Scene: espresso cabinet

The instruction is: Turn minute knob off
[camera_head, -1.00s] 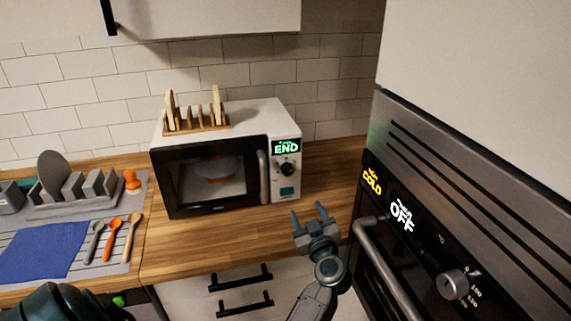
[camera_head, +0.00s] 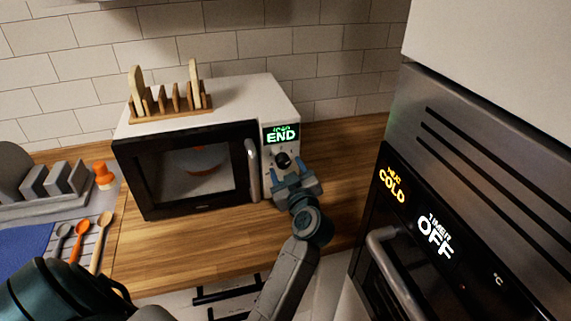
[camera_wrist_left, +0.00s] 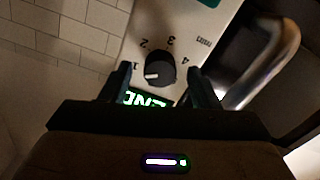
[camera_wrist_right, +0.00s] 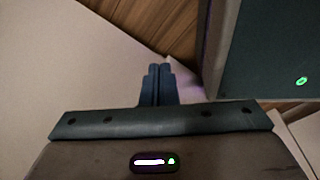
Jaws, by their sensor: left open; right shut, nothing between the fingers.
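The microwave (camera_head: 190,170) stands on the wooden counter, its door shut. Its panel carries a dark round minute knob (camera_head: 283,159) under a green display (camera_head: 281,134) reading END. My left gripper (camera_head: 289,170) is open in front of the knob. In the left wrist view the knob (camera_wrist_left: 160,68) lies between the spread fingers, with gaps at both sides. Its white mark points left, close to the printed 1. I cannot tell how deep the fingers reach around it. My right gripper (camera_wrist_right: 158,70) is shut and empty, seen only in the right wrist view.
The microwave's door handle (camera_head: 252,169) stands out just left of the knob. An oven with a timer display (camera_head: 434,235) reading OFF is at the right. A toast rack (camera_head: 165,98) sits on the microwave. Wooden counter (camera_head: 335,165) is clear right of the microwave.

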